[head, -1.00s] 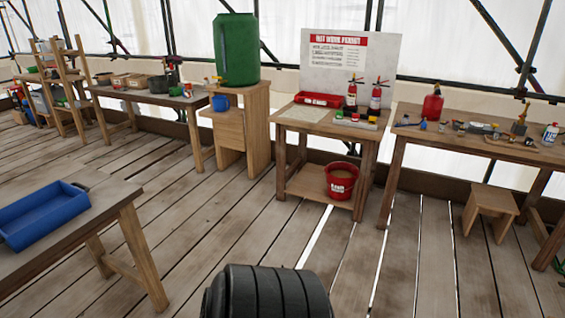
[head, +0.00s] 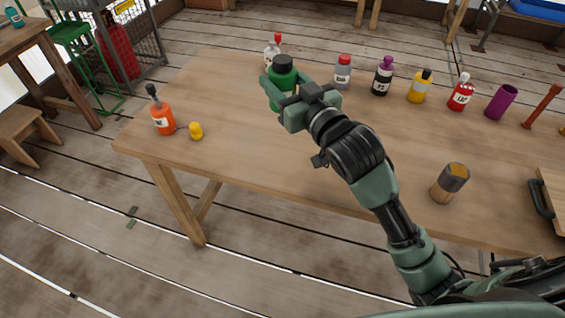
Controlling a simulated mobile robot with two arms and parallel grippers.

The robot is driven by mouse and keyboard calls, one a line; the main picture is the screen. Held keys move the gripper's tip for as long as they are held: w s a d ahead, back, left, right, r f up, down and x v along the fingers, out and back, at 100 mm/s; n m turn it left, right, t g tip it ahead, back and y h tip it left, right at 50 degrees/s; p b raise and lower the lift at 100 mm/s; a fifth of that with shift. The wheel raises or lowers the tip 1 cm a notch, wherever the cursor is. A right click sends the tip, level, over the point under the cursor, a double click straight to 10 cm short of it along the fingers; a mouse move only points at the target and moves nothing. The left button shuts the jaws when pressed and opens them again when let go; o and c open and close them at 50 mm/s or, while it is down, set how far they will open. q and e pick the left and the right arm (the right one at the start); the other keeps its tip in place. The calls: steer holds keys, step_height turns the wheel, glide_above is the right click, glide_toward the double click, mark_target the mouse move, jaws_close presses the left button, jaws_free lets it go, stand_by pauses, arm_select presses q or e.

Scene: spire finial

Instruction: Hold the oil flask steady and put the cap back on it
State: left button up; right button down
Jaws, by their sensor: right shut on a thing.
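A green bottle (head: 283,76) with a dark top stands towards the back left of the wooden table; it looks like the oil flask, though I can read no label on it. My right gripper (head: 280,92) is shut on it from the near side, and its jaws partly hide the body. A small yellow knob-shaped piece (head: 196,131) sits loose on the table at the left, beside an orange bottle (head: 163,116) with a dark nozzle. I cannot tell whether this piece is the cap. My left gripper is not in view.
Along the table's back stand a clear bottle (head: 273,52), a grey bottle (head: 343,72), a black bottle (head: 382,78), a yellow bottle (head: 420,88), a red bottle (head: 461,93) and a purple cylinder (head: 501,102). A dark-topped cylinder (head: 450,183) stands nearer. The front left is mostly clear.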

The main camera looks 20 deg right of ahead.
steer(key=shift+w+d+r+h, duration=0.35)
steer(key=shift+d+r, duration=0.2)
steer(key=shift+d, duration=0.1)
step_height(320, 180, down, 16)
steer(key=b, duration=0.1)
steer(key=shift+b, duration=0.4)
steer(key=shift+r, duration=0.1)
steer(key=shift+f, duration=2.15)
steer(key=shift+b, duration=0.3)
steer(key=c, duration=0.6)
jaws_free()
steer(key=shift+f, duration=0.15)
